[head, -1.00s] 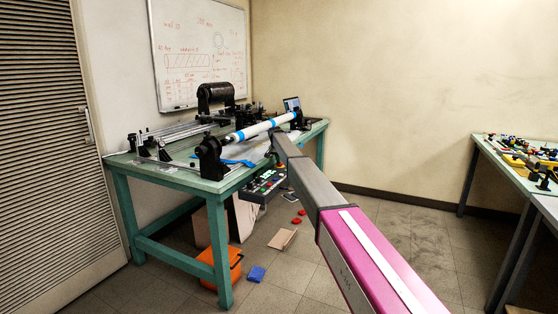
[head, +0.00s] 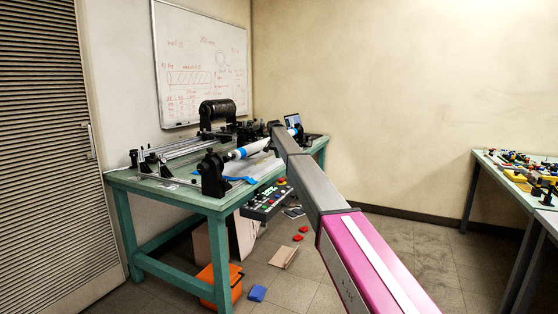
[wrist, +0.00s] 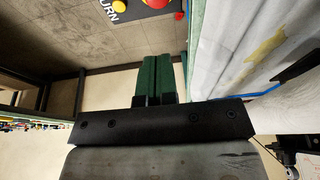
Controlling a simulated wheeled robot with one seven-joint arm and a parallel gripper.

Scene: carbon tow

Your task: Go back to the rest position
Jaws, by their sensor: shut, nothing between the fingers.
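My gripper (wrist: 164,62) shows in the wrist view with its two green fingers side by side, shut with nothing between them. In the head view my arm reaches forward from the lower right, and its dark far end (head: 276,129) stands in front of the white tube with blue bands (head: 252,148) on the winding rig. The fingers cannot be made out there. The teal workbench (head: 205,204) carries the rig.
A control box with buttons (head: 266,203) hangs at the bench's front edge. An orange bin (head: 219,284), blue block (head: 257,293) and red pieces (head: 300,233) lie on the floor. A second table (head: 507,181) with clutter stands right. Floor between the tables is mostly clear.

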